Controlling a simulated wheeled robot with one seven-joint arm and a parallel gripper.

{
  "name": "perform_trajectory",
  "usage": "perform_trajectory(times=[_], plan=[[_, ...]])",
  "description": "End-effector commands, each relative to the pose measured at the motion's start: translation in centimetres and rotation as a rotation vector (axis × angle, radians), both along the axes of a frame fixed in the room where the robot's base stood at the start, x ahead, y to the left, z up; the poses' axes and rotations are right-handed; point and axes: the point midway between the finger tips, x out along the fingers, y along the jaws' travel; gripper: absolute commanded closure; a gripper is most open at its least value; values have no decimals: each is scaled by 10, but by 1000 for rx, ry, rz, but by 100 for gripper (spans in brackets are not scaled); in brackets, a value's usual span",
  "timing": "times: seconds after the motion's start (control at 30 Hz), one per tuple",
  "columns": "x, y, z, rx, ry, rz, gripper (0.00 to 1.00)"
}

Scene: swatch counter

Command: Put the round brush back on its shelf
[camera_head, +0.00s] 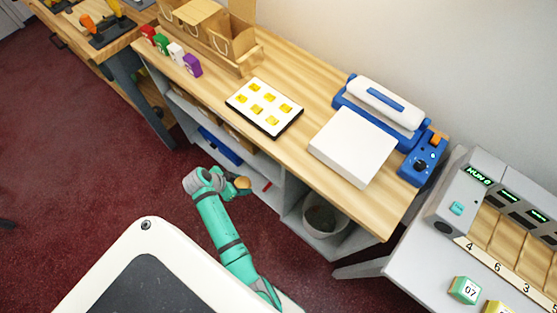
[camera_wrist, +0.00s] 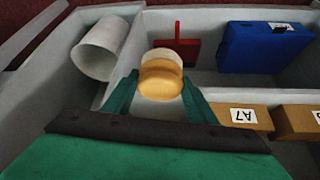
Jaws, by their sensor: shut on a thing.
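The round brush (camera_wrist: 161,80) shows in the wrist view as a round, tan wooden piece between the two teal fingers of my gripper (camera_wrist: 160,92). My gripper is shut on it. In the head view the brush (camera_head: 243,183) is a small tan shape at the end of my gripper (camera_head: 236,184), in front of the open shelving under the counter. The shelf board (camera_head: 265,196) lies just beyond it. The brush's underside is hidden, and I cannot tell whether it touches the shelf.
A red item (camera_wrist: 177,48) and a blue case (camera_wrist: 262,46) sit in the shelving. Boxes, one marked A7 (camera_wrist: 243,118), are at right, and a white cylinder (camera_wrist: 101,48) is at left. A grey bin (camera_head: 325,218) stands lower right. Grey dividers separate the bays.

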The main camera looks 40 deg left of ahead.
Motion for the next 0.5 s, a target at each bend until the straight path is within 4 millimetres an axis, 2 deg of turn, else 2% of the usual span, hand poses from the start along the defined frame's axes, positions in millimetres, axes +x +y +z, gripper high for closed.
perform_trajectory(times=[0.3,0.5], plan=[[70,-22,1,1,-1,-6,66],[106,-33,0,1,0,-4,66]])
